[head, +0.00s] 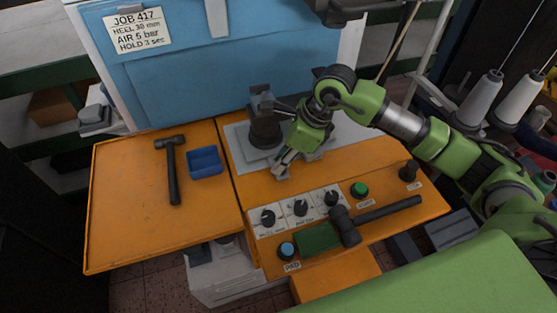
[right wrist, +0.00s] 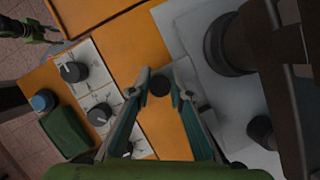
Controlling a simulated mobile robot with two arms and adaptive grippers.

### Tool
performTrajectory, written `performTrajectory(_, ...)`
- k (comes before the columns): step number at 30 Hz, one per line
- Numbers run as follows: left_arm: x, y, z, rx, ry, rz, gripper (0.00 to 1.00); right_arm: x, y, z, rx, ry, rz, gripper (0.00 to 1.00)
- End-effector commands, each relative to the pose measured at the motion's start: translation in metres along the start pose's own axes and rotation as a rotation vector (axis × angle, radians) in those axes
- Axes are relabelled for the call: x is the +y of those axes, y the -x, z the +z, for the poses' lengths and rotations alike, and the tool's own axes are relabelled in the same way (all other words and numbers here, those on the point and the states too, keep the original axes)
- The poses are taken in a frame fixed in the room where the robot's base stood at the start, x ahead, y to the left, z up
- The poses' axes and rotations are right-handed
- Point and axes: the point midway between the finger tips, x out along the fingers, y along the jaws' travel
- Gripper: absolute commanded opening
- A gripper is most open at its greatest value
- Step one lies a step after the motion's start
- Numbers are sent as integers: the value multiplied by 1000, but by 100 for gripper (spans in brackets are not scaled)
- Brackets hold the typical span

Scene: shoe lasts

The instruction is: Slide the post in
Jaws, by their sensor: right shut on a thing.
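My right gripper (head: 280,170) is low over the orange bench, between the grey plate and the knob panel. In the head view the post is hard to make out. A dark upright fixture (head: 265,128) stands on the grey plate (head: 242,137) just behind the gripper. The fixture also shows in the right wrist view (right wrist: 232,45). I cannot make out the post's hole.
A hammer (head: 173,170) and a blue tray (head: 205,162) lie on the left bench part. A knob panel (head: 298,208), a green pad (head: 317,238) and another hammer (head: 388,209) are in front. A blue cabinet (head: 225,75) stands behind. The left bench front is clear.

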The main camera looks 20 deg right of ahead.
Motion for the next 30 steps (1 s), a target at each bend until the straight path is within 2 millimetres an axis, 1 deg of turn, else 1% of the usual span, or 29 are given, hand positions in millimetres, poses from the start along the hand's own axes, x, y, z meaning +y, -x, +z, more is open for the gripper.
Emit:
performTrajectory(1, 0, -6, 1, -1, 0, 0, 40, -8, 1, -10, 7, -6, -10, 0)
performTrajectory(5, 0, -19, 2, -1, 0, 0, 40, -23, 9, -34, 11, -10, -14, 0)
performTrajectory(12, 1, -44, 5, -1, 0, 0, 40, -55, 32, -86, 11, -11, -16, 0)
performTrajectory(18, 1, -57, 6, -1, 0, 0, 40, -76, 48, -119, 7, -9, -13, 0)
performTrajectory(21, 1, -61, 6, -1, 0, 0, 40, -82, 54, -130, 6, -7, -11, 0)
performTrajectory(24, 1, -63, 6, -1, -1, 0, 40, -86, 58, -137, 5, -5, -8, 0)
performTrajectory(30, 2, -64, 6, 0, -1, 1, 40, -90, 61, -143, 6, -3, -8, 0)
